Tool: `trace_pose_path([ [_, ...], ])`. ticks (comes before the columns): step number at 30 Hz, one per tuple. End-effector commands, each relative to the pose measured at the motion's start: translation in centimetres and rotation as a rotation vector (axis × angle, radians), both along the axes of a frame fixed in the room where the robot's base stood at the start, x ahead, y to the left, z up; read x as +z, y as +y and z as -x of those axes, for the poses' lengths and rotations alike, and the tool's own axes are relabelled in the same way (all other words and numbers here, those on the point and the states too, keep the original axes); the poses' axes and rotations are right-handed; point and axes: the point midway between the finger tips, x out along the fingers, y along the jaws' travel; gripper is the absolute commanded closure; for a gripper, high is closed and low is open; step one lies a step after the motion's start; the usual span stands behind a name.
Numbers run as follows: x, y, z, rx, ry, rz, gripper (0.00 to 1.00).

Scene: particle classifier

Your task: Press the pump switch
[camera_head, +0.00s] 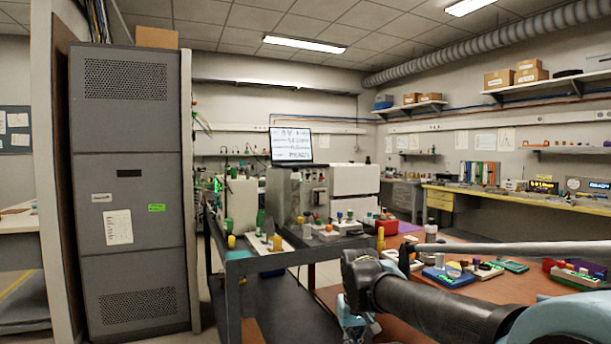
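A grey instrument box (283,198) with small knobs and switches on its front stands on a dark cart (240,268), left of centre. A white unit (354,188) adjoins it on the right, and a laptop (291,146) with text on its screen sits on top. I cannot tell which small part is the pump switch. My arm reaches in from the lower right, in front of the cart and a red-brown table. My gripper (358,326) is partly visible at the bottom centre, pointing down, apart from the instruments. Its fingers are too small and hidden to read.
A tall grey cabinet (128,232) stands at the left. Bottles with coloured caps stand on the cart top. The red-brown table (500,290) at the right holds small coloured items and a metal flask (430,233). A yellow bench (520,198) runs along the right wall.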

Motion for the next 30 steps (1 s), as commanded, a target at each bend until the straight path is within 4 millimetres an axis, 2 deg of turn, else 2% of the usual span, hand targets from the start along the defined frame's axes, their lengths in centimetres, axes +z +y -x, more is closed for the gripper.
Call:
trace_pose_path([
  [3, 0.0, 0.0, 0.0, 0.000, 0.000, 0.000, 1.00],
  [6, 0.9, -0.2, 0.2, -0.007, -0.026, 0.004, 1.00],
  [8, 1.6, -0.4, -0.8, -0.019, -0.046, 0.012, 1.00],
  [11, 3.5, -0.7, -3.9, -0.047, -0.108, 0.032, 1.00],
  [14, 6.3, -1.8, -8.1, -0.091, -0.196, 0.057, 1.00],
  [21, 13.5, -4.5, -19.3, -0.181, -0.435, 0.109, 1.00],
  [30, 22.2, -7.0, -33.3, -0.240, -0.735, 0.134, 1.00],
])
